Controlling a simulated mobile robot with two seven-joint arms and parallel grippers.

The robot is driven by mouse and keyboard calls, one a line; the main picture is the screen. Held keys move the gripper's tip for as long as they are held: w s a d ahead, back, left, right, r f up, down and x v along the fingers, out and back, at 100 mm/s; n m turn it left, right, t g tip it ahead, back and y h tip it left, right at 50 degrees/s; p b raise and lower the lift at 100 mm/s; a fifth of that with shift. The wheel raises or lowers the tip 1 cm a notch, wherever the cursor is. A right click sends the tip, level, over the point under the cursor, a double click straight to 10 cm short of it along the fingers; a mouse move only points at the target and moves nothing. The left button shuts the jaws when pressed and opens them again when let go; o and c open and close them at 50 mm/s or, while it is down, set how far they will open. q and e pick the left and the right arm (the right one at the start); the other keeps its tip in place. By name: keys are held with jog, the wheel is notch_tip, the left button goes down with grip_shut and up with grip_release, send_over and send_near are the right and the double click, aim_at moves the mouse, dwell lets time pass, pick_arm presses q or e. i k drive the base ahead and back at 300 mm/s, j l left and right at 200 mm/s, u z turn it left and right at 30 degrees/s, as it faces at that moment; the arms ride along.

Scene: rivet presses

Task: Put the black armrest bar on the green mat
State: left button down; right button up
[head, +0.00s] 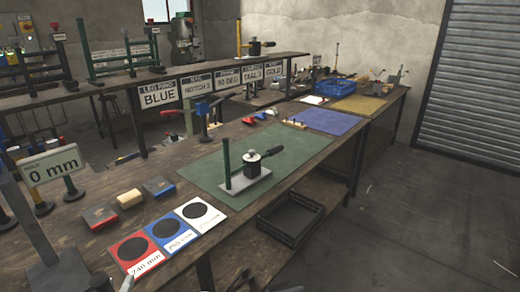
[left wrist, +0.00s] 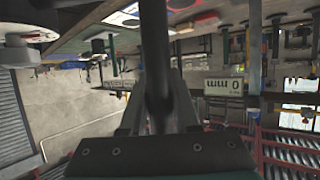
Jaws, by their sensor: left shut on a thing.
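The black armrest bar (left wrist: 155,50) shows in the left wrist view as a dark upright bar between the fingers of my left gripper (left wrist: 158,105), which is shut on it. In the head view only a small grey part of my left gripper (head: 127,283) shows at the bottom edge, in front of the red card, and I cannot make out the bar there. The green mat (head: 205,172) lies on the wooden bench, further back and right of that gripper. A press with a grey base plate (head: 238,185) and a green post stands on the mat. My right gripper is not in view.
Red, blue and white cards (head: 193,229) with black discs lie at the bench's near end. Small boxes (head: 130,198) sit left of them. A 0 mm sign (head: 50,166) stands at left. Blue (head: 325,121) and yellow mats lie beyond. A black crate (head: 290,220) sits below.

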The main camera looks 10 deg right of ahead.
aim_at(232, 158)
jog(key=i+l, duration=0.25)
jog(key=l, duration=0.15)
jog(key=i+l+u, duration=0.15)
jog(key=l, duration=0.25)
jog(key=i+l, duration=0.35)
jog(key=i+l+u, duration=0.15)
jog(key=l, duration=0.35)
jog(key=i+l, duration=0.3)
jog(key=l, duration=0.15)
jog(key=i+l+u, duration=0.15)
jog(key=l, duration=0.3)
jog(key=i+l, duration=0.25)
jog(key=l, duration=0.2)
jog(key=i+l+u, duration=0.15)
jog(key=l, duration=0.35)
